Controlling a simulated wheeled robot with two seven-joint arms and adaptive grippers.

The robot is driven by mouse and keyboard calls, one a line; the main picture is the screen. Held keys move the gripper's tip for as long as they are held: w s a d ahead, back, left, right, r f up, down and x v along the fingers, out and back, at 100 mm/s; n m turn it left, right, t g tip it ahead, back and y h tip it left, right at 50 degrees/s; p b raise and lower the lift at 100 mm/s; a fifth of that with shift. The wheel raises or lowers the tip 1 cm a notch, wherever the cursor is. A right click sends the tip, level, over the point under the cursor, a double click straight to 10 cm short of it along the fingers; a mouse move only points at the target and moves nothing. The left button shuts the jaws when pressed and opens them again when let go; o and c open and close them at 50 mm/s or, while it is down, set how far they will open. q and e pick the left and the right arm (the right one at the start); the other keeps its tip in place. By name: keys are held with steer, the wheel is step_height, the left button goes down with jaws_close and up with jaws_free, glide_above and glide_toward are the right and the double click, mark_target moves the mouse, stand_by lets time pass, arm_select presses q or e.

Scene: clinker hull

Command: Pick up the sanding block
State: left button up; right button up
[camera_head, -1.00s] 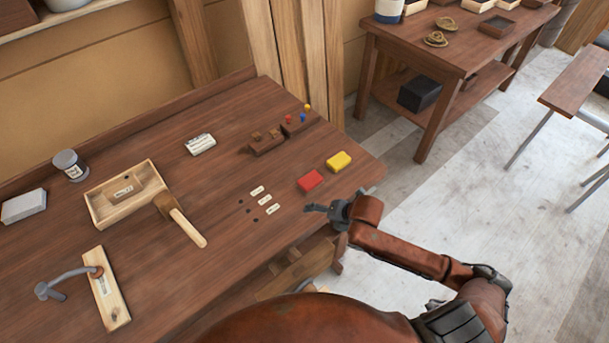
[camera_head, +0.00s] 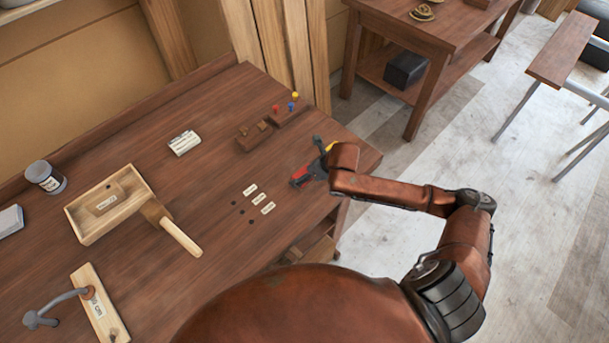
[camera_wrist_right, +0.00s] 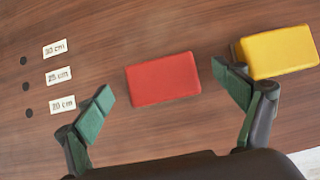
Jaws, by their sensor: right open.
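No block carries a readable name, so I cannot tell for sure which is the sanding block. A red block (camera_wrist_right: 163,79) lies flat on the workbench, between the open fingers in the right wrist view, and shows partly in the head view (camera_head: 300,173). A yellow block (camera_wrist_right: 282,53) lies just right of it, its left end close to the right finger, and is mostly hidden in the head view (camera_head: 330,146). My right gripper (camera_head: 307,163) is open and empty above the red block. A pale grey block (camera_head: 10,221) lies at the bench's far left. My left gripper is not in view.
The bench's right edge is near my right arm.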

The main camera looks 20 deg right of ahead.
steer(key=shift+w+a+f, duration=0.15)
steer(key=shift+w+f, duration=0.15)
steer(key=shift+f, duration=0.3)
steer(key=shift+w+f, duration=0.1)
steer(key=shift+f, duration=0.15)
steer(key=shift+w+f, duration=0.1)
steer(key=shift+f, duration=0.1)
steer(key=c, duration=1.2)
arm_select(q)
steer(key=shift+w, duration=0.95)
arm_select(e)
steer(key=shift+c, duration=0.9)
